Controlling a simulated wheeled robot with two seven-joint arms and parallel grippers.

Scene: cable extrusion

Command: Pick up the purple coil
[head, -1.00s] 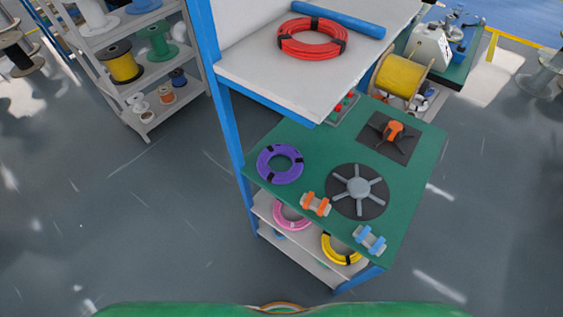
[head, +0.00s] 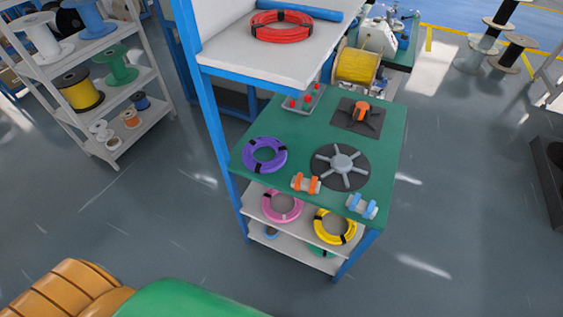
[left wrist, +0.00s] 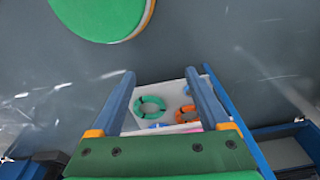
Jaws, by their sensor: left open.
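The purple coil (head: 249,157) is a ring with dark bands. It lies flat on the left part of the green bench top (head: 289,184) in the head view. Neither gripper shows in the head view. My left gripper (left wrist: 160,80) shows in the left wrist view with its two blue fingers wide apart and nothing between them. It points toward a light shelf surface with a green coil (left wrist: 140,106) and an orange coil (left wrist: 181,115). I cannot make out the purple coil for sure in that view. My right gripper is not in view.
On the bench stand a grey spoked disc (head: 342,163), an orange holder (head: 306,183) and a blue holder (head: 362,206). A shelf with a red coil (head: 282,34) overhangs behind. Pink (head: 270,211) and yellow (head: 322,228) coils lie below. The floor in front is open.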

